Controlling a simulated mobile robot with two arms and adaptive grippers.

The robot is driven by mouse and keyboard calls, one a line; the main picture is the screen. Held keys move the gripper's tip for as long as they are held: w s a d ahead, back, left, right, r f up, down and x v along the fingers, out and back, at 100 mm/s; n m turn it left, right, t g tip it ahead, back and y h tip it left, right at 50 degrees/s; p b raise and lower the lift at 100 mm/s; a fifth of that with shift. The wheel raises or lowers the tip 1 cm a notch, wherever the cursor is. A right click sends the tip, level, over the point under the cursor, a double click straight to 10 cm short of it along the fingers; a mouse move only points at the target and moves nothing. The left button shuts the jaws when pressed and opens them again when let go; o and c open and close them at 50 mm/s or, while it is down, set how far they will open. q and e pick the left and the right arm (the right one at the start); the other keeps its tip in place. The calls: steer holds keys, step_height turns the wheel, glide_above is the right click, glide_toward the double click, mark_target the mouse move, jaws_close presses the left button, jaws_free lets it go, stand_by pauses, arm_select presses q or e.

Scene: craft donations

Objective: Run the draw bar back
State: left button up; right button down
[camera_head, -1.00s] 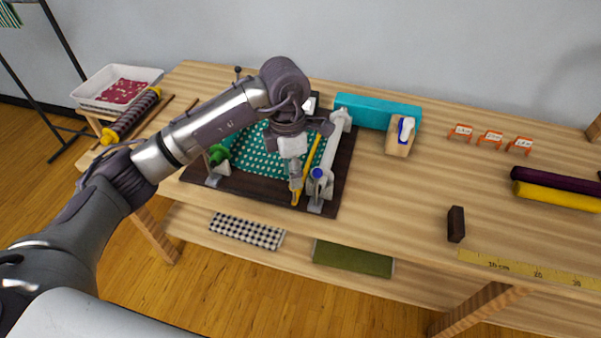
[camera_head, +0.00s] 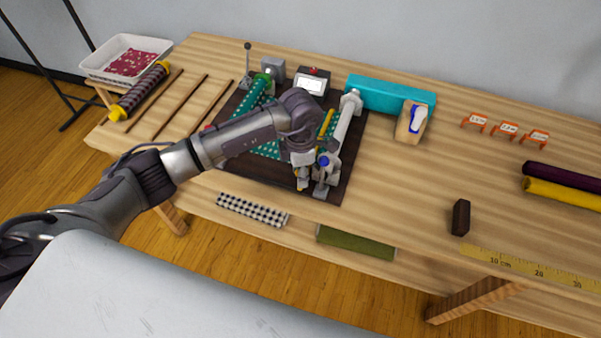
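The fabric machine stands on a dark board (camera_head: 349,157) on the wooden table, with teal dotted fabric (camera_head: 268,150) spread across it. A yellow bar (camera_head: 326,123), which looks like the draw bar, lies across the fabric's right end, beside a white roller (camera_head: 346,121). My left gripper (camera_head: 302,181) points down at the bar's near end, left of a blue-topped post (camera_head: 323,163). Yellow shows at its fingertips, but I cannot tell whether they are shut on the bar. My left wrist and forearm hide the middle of the bar and part of the fabric. My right gripper is out of view.
A green roll (camera_head: 259,92), an upright lever (camera_head: 247,62) and a box with a red button (camera_head: 313,82) stand at the back. A teal block (camera_head: 385,94) and a wooden block with a blue-and-white item (camera_head: 411,122) stand right.

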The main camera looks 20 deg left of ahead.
arm_select(q)
steer(key=shift+f, duration=0.85)
jaws_close()
